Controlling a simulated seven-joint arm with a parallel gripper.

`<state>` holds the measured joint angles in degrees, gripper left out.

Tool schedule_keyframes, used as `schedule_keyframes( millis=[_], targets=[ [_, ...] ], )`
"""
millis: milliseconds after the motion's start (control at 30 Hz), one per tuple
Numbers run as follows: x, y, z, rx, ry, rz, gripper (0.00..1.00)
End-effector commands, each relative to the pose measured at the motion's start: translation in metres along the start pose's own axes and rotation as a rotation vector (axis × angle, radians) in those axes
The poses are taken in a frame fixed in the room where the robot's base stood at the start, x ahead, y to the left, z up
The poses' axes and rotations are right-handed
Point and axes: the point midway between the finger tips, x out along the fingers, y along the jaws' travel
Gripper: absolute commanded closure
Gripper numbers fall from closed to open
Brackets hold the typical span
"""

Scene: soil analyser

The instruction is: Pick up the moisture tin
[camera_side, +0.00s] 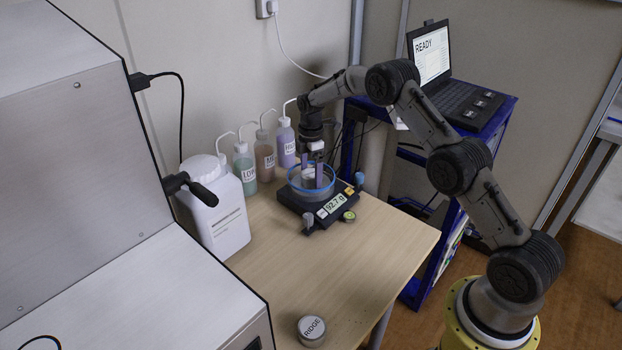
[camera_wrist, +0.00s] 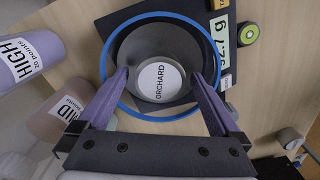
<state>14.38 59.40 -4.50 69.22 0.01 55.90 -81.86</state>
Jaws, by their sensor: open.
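A round tin labelled ORCHARD (camera_wrist: 159,82) has a white label disc on top and stands inside a blue-rimmed ring (camera_wrist: 131,104) on the black balance (camera_side: 322,217). The balance display reads 92.7 g. My gripper (camera_side: 312,174) points down into the ring with its two purple fingers apart. In the wrist view the fingers are on the left and right of the ORCHARD tin; whether they touch it I cannot tell. A second tin, labelled RIDGE (camera_side: 311,329), sits alone near the table's front edge.
Bottles with bent spouts, green (camera_side: 244,170), brown (camera_side: 264,158) and purple (camera_side: 285,145), stand behind the balance. A white jug (camera_side: 222,215) is left of it, beside the grey analyser (camera_side: 70,130). A laptop (camera_side: 445,75) sits on a blue cart. The table between balance and RIDGE tin is clear.

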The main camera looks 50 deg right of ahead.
Motion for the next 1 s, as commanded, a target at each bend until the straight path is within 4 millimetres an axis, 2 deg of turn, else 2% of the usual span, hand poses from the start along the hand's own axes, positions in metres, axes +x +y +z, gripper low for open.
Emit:
schedule_keyframes(
  millis=[100, 333, 367, 800, 833, 1000],
  targets=[
    [0.0085, -0.0001, 0.0001, 0.0, 0.0, 0.0, 0.0],
    [0.0095, 0.0, 0.0002, 0.0, 0.0, 0.001, 0.0],
    [0.0095, 0.0, 0.0002, 0.0, 0.0, 0.001, 0.04],
    [0.0093, 0.0001, 0.0002, 0.0, 0.0, 0.001, 0.83],
    [0.0089, 0.0003, 0.0002, 0.0, 0.0, 0.002, 0.85],
    [0.0088, 0.0003, 0.0002, 0.0, 0.0, 0.002, 0.85]
  ],
)
